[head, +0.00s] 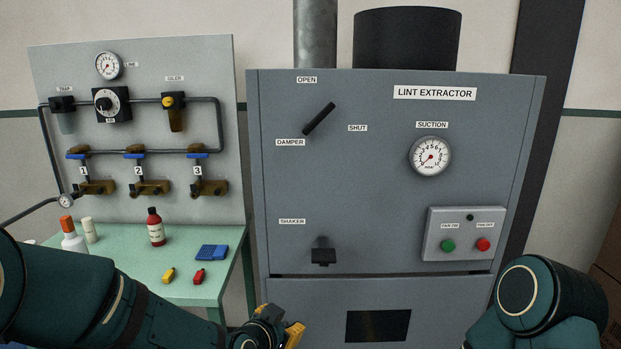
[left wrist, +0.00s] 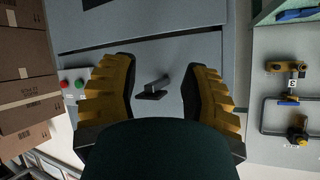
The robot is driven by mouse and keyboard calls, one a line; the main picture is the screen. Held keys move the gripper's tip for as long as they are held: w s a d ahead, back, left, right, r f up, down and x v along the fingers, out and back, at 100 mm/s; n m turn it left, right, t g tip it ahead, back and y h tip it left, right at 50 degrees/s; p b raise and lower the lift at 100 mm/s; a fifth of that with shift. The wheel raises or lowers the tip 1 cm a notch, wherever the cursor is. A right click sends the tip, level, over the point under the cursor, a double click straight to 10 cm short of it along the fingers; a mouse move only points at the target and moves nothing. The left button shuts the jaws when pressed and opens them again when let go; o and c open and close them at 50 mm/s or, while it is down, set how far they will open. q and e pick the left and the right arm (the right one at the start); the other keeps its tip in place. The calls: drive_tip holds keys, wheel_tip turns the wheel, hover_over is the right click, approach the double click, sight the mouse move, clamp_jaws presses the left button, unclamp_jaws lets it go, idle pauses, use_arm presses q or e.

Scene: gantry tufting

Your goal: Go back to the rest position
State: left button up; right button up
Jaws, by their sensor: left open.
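My left gripper (head: 290,334) is low in front of the lint extractor (head: 375,180), at the bottom edge of the head view. In the left wrist view its two yellow fingers (left wrist: 160,78) are spread wide, with nothing held. The black shaker handle (head: 323,256) is on the cabinet front above the gripper in the head view. It also shows between the fingers in the left wrist view (left wrist: 153,90), apart from them. My right arm shows at the lower right of the head view, but its gripper is out of the picture.
A green table (head: 120,245) at left bears a red bottle (head: 155,228), a white bottle (head: 72,238) and small coloured items. A valve panel (head: 150,75) stands behind it. The damper lever (head: 319,118) slants up right. A button box (head: 465,234) is at right. Cardboard boxes (left wrist: 25,80) stand beyond.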

use_arm(q)
drive_tip(key=s+a+f+n+g, duration=0.2)
drive_tip(key=s+f+n+g, duration=0.2)
drive_tip(key=s+f, duration=0.6)
drive_tip(key=s+a+f+n+g, duration=0.2)
drive_tip(key=s+f+n+g, duration=0.2)
drive_tip(key=s+f, duration=0.6)
wheel_tip(320, 180, down, 7)
drive_tip(key=shift+r+n+g, duration=0.1)
drive_tip(key=shift+n+g, duration=0.2)
drive_tip(key=shift+g, duration=0.5)
